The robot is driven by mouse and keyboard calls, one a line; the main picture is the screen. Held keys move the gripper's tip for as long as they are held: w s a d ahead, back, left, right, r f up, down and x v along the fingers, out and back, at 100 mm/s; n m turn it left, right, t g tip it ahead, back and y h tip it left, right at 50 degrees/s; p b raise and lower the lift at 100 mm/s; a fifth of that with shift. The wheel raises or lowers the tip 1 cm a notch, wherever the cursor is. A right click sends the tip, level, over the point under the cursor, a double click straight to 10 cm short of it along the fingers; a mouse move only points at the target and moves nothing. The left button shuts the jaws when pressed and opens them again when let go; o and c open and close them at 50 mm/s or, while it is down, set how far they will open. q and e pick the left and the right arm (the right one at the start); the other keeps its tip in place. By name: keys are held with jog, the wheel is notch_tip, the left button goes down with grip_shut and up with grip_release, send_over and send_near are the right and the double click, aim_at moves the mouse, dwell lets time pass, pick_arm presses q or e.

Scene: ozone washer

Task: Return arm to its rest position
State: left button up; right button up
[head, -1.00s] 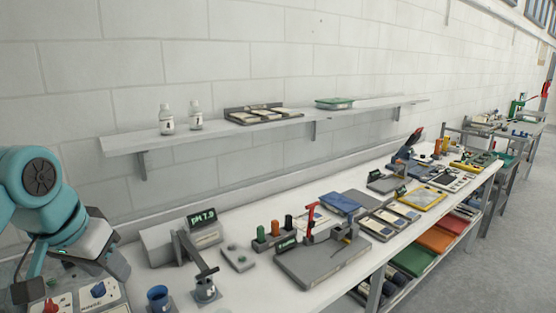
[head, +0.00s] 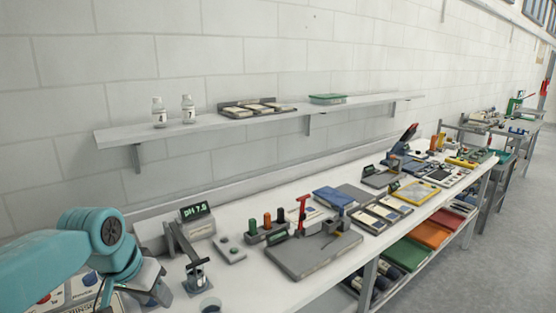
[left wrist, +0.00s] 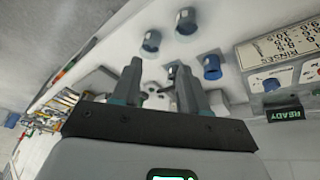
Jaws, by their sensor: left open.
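My left arm reaches in from the left in the head view, and its gripper (head: 150,292) is low over the near left end of the bench, partly hidden by its own wrist. In the left wrist view the two fingers of the left gripper (left wrist: 158,82) stand apart with nothing held between them. My right gripper is not in view.
Blue cups (left wrist: 212,66) and a control panel (left wrist: 284,62) show beyond the fingers. A wall shelf (head: 200,131) runs above.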

pick_arm(q)
jog(key=s+d+f+g+h+b, duration=0.1)
jog(key=d+f, duration=0.2)
jog(key=f, duration=0.7)
jog(key=s+d+f+n+b, duration=0.1)
jog(key=s+d+f+b, duration=0.1)
jog(key=f, duration=0.8)
jog(key=s+d+f+g+h+b, duration=0.1)
jog(key=d+f, duration=0.2)
jog(key=f, duration=0.7)
jog(key=s+d+f+n+g+b, duration=0.1)
jog(key=s+d+f+n+b, duration=0.2)
jog(key=s+f, duration=1.5)
jog(key=shift+s+d+f+h+b, duration=0.3)
jog(key=shift+s+d+b, duration=0.15)
jog(key=shift+s+d, duration=0.2)
jog(key=shift+s, duration=0.1)
